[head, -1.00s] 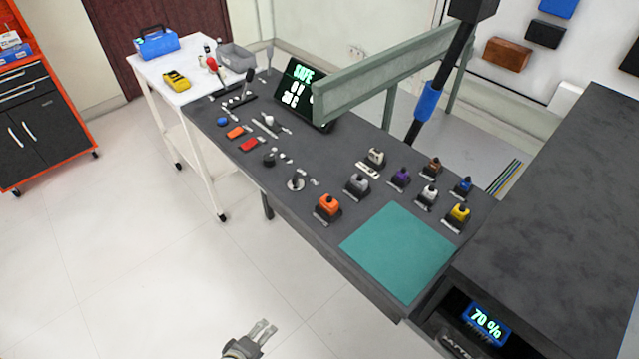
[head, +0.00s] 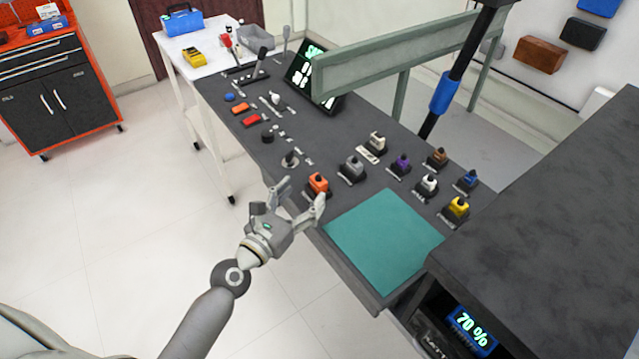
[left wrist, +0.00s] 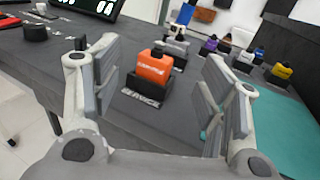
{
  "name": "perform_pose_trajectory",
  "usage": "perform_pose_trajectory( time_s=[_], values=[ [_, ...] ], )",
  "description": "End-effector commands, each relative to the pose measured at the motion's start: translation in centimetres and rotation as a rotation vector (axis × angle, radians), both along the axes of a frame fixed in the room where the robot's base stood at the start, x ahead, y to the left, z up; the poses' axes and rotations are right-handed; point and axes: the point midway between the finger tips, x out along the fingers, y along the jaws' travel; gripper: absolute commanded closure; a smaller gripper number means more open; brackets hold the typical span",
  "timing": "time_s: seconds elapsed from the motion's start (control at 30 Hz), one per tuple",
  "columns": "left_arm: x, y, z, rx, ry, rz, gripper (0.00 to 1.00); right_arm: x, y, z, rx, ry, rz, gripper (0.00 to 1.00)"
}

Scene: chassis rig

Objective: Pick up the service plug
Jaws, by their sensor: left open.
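The service plug is the orange plug (head: 318,183) in a black holder at the near edge of the dark bench (head: 300,120). In the left wrist view the orange plug (left wrist: 154,67) sits upright, and its holder (left wrist: 147,104) carries a label reading SERVICE. My left gripper (head: 300,190) is open and empty, just in front of the plug at the bench edge. In the left wrist view the plug shows between the two open fingers (left wrist: 155,95), beyond their tips and apart from them. My right gripper is not in view.
Several other plugs stand behind, including a grey one (head: 352,168) and a yellow one (head: 455,208). A teal mat (head: 385,243) lies to the right. A green-grey beam (head: 400,58) spans the bench above. A black knob (head: 267,136) and switches are at left.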

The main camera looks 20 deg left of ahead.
Motion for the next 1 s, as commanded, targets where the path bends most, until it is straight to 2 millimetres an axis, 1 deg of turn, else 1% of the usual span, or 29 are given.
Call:
perform_pose_trajectory(
  time_s=[0.03, 0.17, 0.37, 0.6, 0.7, 0.8, 1.0],
  values=[
    [0.8, -0.2, 0.2, -0.001, -0.002, 0.000, 0.33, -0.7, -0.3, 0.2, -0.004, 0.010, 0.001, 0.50],
    [2.0, -0.5, 0.0, 0.001, 0.001, 0.000, 0.33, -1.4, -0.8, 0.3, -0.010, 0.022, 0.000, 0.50],
    [3.1, -0.8, -0.2, 0.004, 0.000, 0.000, 0.33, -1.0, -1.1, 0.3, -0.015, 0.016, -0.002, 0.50],
    [6.2, -1.5, -0.5, 0.004, 0.000, 0.000, 0.33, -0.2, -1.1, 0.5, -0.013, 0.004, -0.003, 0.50],
    [7.1, -1.7, -0.6, 0.004, 0.001, 0.000, 0.33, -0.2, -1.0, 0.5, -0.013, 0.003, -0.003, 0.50],
    [7.4, -1.8, -0.6, 0.003, 0.000, 0.000, 0.33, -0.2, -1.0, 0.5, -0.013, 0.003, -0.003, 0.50],
    [7.4, -1.8, -0.6, 0.003, 0.001, 0.000, 0.33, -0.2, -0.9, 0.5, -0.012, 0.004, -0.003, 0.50]
  ],
)
